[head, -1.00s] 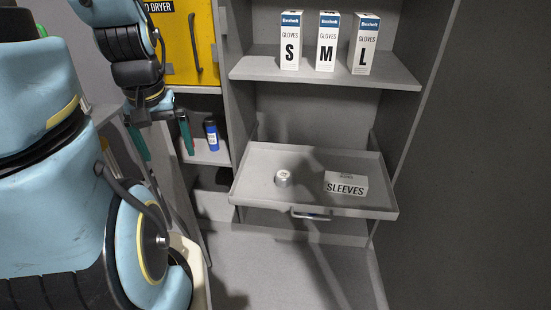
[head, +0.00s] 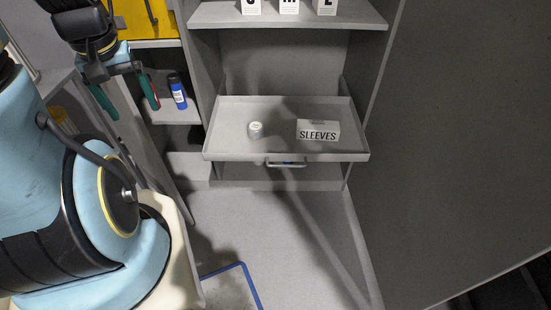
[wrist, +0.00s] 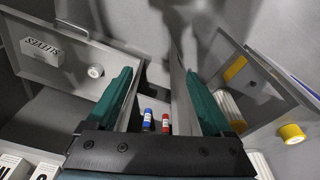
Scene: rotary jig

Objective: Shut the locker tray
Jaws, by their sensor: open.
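The grey locker tray (head: 225,157) is pulled out of the locker below the glove shelf, with a bar handle (head: 286,164) on its front. A small round tin (head: 255,129) and a white SLEEVES box (head: 318,130) stand in it. My gripper (head: 128,98) is at the upper left, well left of the tray, with its green fingers apart and nothing between them. In the wrist view the open gripper (wrist: 157,78) points between shelves, and the tray (wrist: 120,62) lies to its left with the handle (wrist: 72,27) at upper left.
A blue bottle (head: 178,92) stands on the side shelf close to my gripper; the wrist view also shows a red bottle (wrist: 166,124). Glove boxes (head: 289,7) stand on the shelf above. A dark panel (head: 460,130) bounds the right.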

